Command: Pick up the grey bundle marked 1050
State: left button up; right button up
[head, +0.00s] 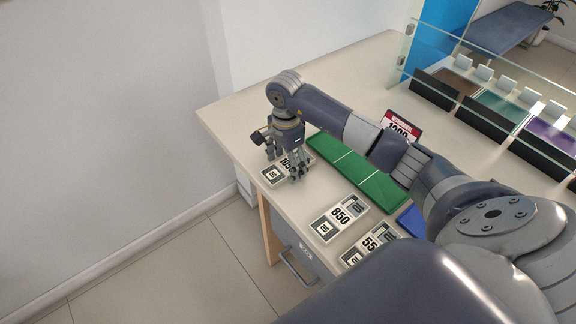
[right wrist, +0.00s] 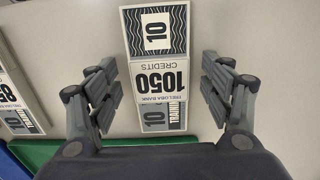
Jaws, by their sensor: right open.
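The grey bundle marked 1050 (head: 274,176) lies flat on the counter near its front left corner, partly hidden by my right gripper in the head view. In the right wrist view the bundle (right wrist: 158,38) runs up the middle, with its white 1050 band between the fingers. My right gripper (head: 286,173) is open above the bundle, its fingers on either side of it. In the right wrist view the gripper (right wrist: 159,88) shows clear gaps between both fingers and the bundle. My left gripper is not in view.
A bundle marked 850 (head: 339,217) and one marked 55 (head: 370,243) lie to the right along the counter (head: 228,112). A green mat (head: 350,165) lies behind. A red and white sign (head: 402,126) stands beyond it. A glass screen (head: 480,75) fronts several trays.

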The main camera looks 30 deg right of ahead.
jog(key=c, duration=1.2)
jog(key=shift+o, duration=0.2)
